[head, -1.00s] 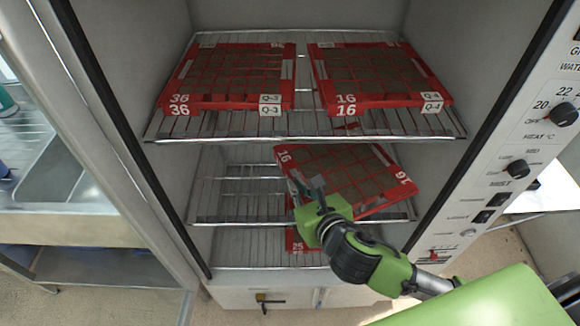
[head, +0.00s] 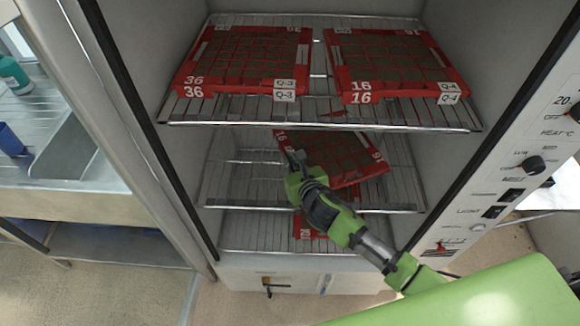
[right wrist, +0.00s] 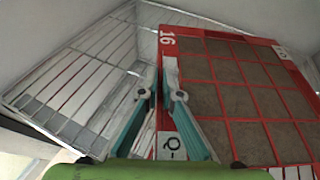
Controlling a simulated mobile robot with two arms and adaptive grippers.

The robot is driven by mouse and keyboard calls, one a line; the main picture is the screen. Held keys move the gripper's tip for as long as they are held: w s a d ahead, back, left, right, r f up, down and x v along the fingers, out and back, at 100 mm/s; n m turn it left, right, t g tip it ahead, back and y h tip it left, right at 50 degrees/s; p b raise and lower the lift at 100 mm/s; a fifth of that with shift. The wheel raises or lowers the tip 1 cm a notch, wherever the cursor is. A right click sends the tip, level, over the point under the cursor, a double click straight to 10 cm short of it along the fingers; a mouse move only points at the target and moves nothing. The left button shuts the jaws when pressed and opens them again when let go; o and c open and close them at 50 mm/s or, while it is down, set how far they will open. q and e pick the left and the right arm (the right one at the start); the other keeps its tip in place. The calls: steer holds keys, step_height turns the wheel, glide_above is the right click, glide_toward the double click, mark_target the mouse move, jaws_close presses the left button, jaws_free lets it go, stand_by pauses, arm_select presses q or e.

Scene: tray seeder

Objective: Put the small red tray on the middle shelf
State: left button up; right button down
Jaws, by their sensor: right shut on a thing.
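The small red tray (head: 345,160), with brown cells and the number 16, is inside the cabinet at the level of the middle shelf (head: 235,185). It sits askew to the shelf, and its back is partly hidden by the top shelf. I cannot tell whether it rests on the wires. My right gripper (head: 297,160) is shut on the tray's left edge. In the right wrist view the fingers (right wrist: 162,97) pinch the rim of the tray (right wrist: 225,85), beside its white label, with shelf wires (right wrist: 85,85) to the left. My left gripper is not in view.
The top shelf (head: 320,124) holds two red trays, one marked 36 (head: 245,60) and one marked 16 (head: 395,65). Another red tray (head: 303,228) is partly visible on the bottom shelf. The middle shelf's left part is clear. Cabinet walls stand close on both sides.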

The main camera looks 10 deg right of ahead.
step_height(320, 180, down, 2)
steer(key=c, duration=2.6)
jaws_free()
steer(key=shift+s+f, duration=0.1)
steer(key=shift+f, duration=0.1)
steer(key=o, duration=0.4)
steer(key=shift+c, duration=0.2)
steer(key=shift+s+r, duration=0.1)
steer(key=a+v, duration=0.1)
steer(key=v, duration=1.1)
steer(key=shift+d, duration=0.45)
steer(key=shift+r, duration=0.1)
